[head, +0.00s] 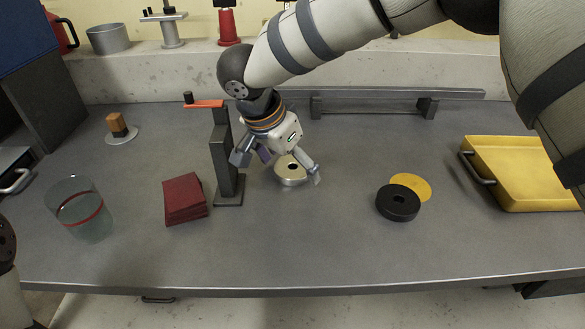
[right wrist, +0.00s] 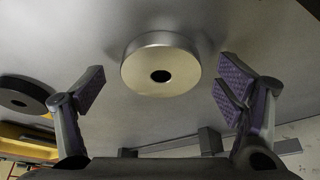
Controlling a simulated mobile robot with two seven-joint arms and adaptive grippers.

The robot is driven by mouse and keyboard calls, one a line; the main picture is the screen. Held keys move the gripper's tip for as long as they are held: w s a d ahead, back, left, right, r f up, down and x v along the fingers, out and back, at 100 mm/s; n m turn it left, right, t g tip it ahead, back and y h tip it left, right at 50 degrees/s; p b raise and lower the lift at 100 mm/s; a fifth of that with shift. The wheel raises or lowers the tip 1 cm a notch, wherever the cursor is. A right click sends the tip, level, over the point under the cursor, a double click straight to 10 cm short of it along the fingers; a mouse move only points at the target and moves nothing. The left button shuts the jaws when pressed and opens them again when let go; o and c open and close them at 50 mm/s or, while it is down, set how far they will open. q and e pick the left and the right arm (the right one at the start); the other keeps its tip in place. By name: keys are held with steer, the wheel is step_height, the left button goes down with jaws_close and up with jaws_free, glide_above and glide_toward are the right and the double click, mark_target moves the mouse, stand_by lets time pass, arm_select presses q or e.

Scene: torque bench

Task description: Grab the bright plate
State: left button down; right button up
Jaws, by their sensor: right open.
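The bright plate (head: 291,174) is a shiny silver disc with a dark centre hole, lying flat on the grey bench. It also shows in the right wrist view (right wrist: 160,68), ahead of the fingertips and roughly between them. My right gripper (head: 281,165) is open around the plate's near space, with one finger on each side in the head view. In the right wrist view the gripper (right wrist: 165,82) has purple pads spread wide and nothing between them touching the plate. My left gripper does not clearly show.
A dark post with an orange arm (head: 226,165) stands just left of the gripper. A black disc (head: 398,203) and yellow disc (head: 411,186) lie to the right, then a yellow tray (head: 520,170). Red cloths (head: 185,199) and a glass jar (head: 81,212) are at left. The front middle is clear.

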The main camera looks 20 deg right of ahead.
steer(key=shift+r, duration=0.1)
steer(key=shift+c, duration=0.6)
steer(key=shift+w, duration=0.1)
steer(key=c, duration=1.7)
